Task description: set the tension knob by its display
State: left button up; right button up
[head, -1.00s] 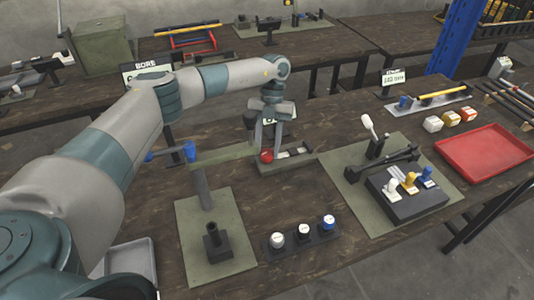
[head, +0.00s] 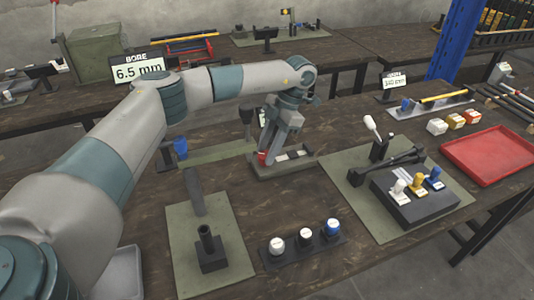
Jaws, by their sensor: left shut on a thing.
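My left gripper (head: 266,151) reaches down over a small fixture (head: 285,164) at the middle of the bench. It is shut on the red knob (head: 262,158) at the fixture's left end, and its fingers hide part of the knob. A pale strip with dark marks lies along the fixture right of the knob. A small display (head: 263,117) behind my gripper is mostly hidden, so its reading cannot be told. My right gripper is not in view.
A BORE sign (head: 138,69) reads 6.5 mm. A mat (head: 208,250) with a dark post stands in front, beside a rack (head: 305,250) of round-topped pieces. A lever press on a green mat (head: 440,222) and a red tray (head: 490,156) lie right.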

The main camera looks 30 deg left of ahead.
pick_arm(q)
jog(key=shift+m, duration=0.3)
jog(key=shift+m+t, duration=0.3)
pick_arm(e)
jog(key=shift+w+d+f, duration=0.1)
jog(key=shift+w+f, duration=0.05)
pick_arm(q)
jog(key=o, duration=1.1)
jog(key=shift+c, duration=0.2)
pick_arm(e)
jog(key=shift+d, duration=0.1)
pick_arm(q)
jog(key=shift+w+d+r+b, duration=0.1)
jog(key=shift+d+r+b, duration=0.05)
jog(key=shift+r+b, duration=0.15)
jog(key=shift+w+d+r+b, duration=0.1)
jog(key=shift+r+b, duration=0.1)
jog(key=shift+r, duration=0.15)
jog(key=v, duration=1.6)
jog(key=shift+d+b, duration=0.2)
jog(key=shift+b, duration=0.2)
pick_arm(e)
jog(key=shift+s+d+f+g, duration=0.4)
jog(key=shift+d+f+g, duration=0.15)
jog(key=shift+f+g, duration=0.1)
